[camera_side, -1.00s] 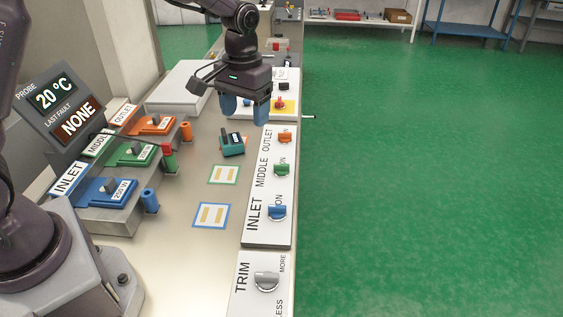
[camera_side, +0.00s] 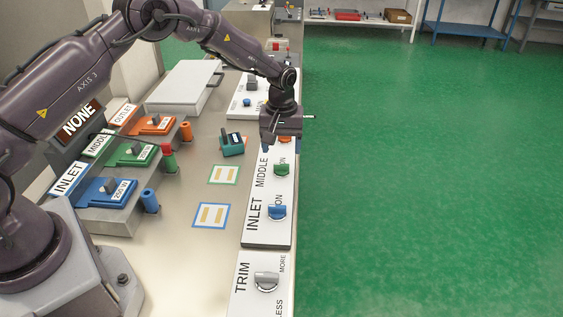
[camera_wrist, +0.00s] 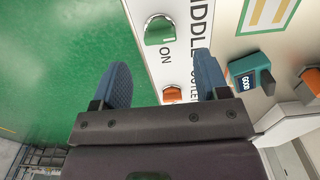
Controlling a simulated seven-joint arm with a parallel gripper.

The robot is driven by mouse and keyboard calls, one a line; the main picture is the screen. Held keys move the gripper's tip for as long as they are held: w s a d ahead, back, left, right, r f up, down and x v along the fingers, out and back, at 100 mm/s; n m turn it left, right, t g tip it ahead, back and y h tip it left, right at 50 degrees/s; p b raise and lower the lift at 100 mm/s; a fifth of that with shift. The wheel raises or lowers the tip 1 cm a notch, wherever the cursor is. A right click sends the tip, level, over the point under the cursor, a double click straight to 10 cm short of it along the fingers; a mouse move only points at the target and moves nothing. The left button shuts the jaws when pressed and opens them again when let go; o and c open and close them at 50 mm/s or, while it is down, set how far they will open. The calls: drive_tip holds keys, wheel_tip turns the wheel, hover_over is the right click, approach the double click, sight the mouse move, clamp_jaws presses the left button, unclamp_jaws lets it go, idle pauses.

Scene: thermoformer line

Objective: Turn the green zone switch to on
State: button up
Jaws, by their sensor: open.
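The green zone switch (camera_side: 281,169) is a round knob on the white panel (camera_side: 254,222), in the row marked MIDDLE, with ON printed beside it. In the wrist view the green knob (camera_wrist: 159,31) lies beyond my fingertips, toward the top, with ON below it. My gripper (camera_side: 267,147) is over the OUTLET end of the panel in the side view. In the wrist view my gripper (camera_wrist: 162,75) shows two blue fingers wide apart with nothing between them but panel and floor. The fingers are mostly hidden in the side view.
The orange outlet knob (camera_wrist: 172,95) is near my fingers. The blue inlet knob (camera_side: 277,212) and the grey trim knob (camera_side: 267,281) are nearer the camera. A teal block (camera_side: 232,145) stands left of the panel. Green floor (camera_side: 430,180) is open on the right.

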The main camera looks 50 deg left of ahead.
sight(281, 164)
wheel_tip(281, 164, down, 6)
drive_tip(key=shift+r, duration=0.15)
drive_tip(key=c, duration=0.9)
